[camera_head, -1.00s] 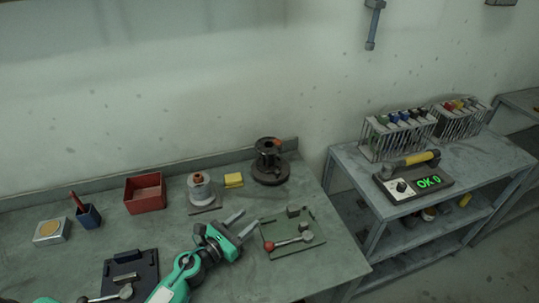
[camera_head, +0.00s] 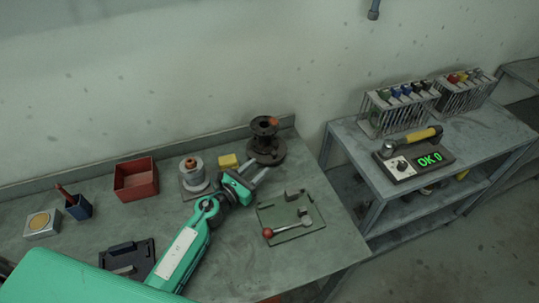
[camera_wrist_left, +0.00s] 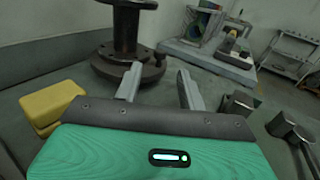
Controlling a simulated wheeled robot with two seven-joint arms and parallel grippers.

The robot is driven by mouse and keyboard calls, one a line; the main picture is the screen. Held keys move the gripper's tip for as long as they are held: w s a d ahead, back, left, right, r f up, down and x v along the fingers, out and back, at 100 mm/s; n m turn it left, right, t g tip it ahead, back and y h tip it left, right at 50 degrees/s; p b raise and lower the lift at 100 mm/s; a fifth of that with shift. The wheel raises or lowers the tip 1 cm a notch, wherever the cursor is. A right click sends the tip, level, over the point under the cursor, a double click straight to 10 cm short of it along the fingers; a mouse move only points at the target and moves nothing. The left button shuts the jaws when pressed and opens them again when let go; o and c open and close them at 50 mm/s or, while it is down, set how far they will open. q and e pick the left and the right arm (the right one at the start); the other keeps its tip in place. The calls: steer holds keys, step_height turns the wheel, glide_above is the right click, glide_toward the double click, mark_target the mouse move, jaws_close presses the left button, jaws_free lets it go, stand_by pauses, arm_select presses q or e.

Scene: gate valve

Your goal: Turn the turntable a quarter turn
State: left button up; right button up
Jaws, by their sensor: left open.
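A dark flanged valve body (camera_head: 265,135) stands upright on a round dark base (camera_head: 267,154), which looks like the turntable, near the back edge of the bench. An orange mark shows on its top. My left gripper (camera_head: 255,170) is open and empty, just in front of the base. In the left wrist view the valve body (camera_wrist_left: 125,30) and round base (camera_wrist_left: 108,70) stand ahead and slightly left. A lug (camera_wrist_left: 160,57) on the base's right side shows between the open fingers (camera_wrist_left: 159,80). Contact cannot be told. My right gripper is not in view.
A yellow block (camera_head: 228,161) and a spool (camera_head: 193,172) sit left of the gripper. A green plate with a red-knobbed lever (camera_head: 290,222) lies to its right. A red bin (camera_head: 136,180) stands further left. A shelf (camera_head: 350,140) with a tester reading OK 0 (camera_head: 412,162) is right.

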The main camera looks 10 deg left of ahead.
mark_target(270, 163)
arm_select(q)
steer(key=x, duration=0.6)
steer(key=shift+w+d, duration=0.2)
steer(key=shift+w, duration=0.1)
jaws_close()
